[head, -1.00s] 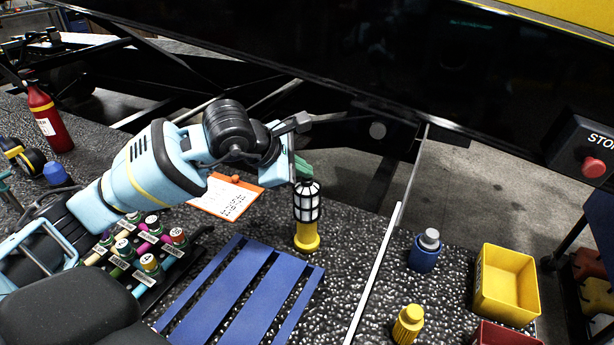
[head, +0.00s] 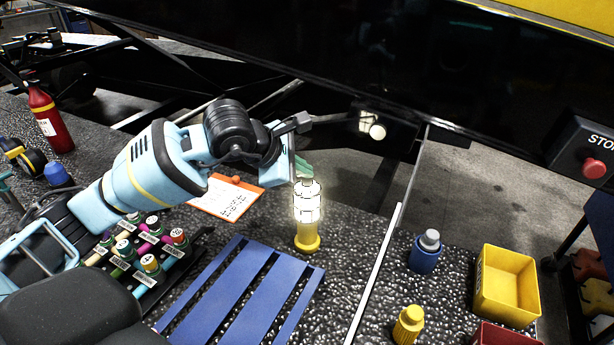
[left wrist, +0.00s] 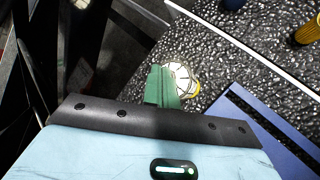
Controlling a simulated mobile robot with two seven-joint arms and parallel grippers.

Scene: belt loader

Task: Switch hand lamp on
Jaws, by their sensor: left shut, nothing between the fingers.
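The hand lamp (head: 307,215) stands upright on the speckled black surface, with a yellow base and a caged head that glows bright white. It also shows in the left wrist view (left wrist: 184,80), partly hidden behind the fingers. My left gripper (head: 303,168) is shut and empty, with its green fingertips at the top of the lamp; I cannot tell whether they touch it. The shut green fingers also show in the left wrist view (left wrist: 163,86). My right gripper is not in view.
A blue slatted pallet (head: 244,296) lies in front of the lamp, and an orange clipboard (head: 228,198) behind left.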

